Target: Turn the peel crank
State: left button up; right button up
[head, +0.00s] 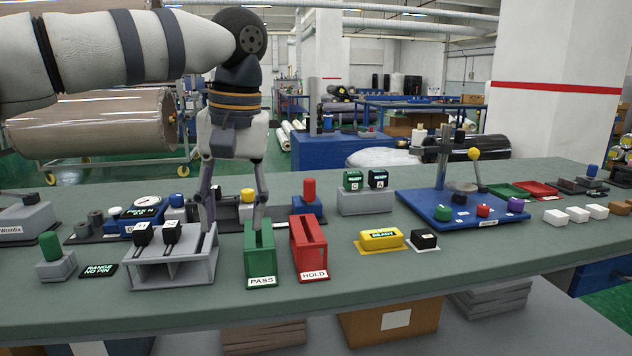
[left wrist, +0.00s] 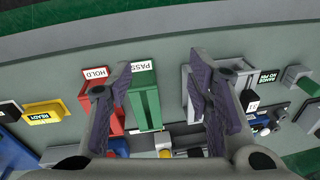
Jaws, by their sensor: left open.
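A blue board (head: 425,205) stands on the right half of the bench. My left gripper (head: 235,220) is open and empty, pointing down over the gap between the grey rack and the green PASS holder, well left of the board. It also shows in the left wrist view (left wrist: 160,72), fingers apart. My right gripper is not in view.
The green PASS holder (head: 260,262) and red HOLD holder (head: 309,250) stand close by the gripper. The grey rack (head: 190,268) holds two black blocks. A yellow READY box (head: 381,239) lies between HOLD and the board. White blocks (head: 556,217) lie far right.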

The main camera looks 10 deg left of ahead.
aim_at(309, 195)
jog(key=i, duration=1.2)
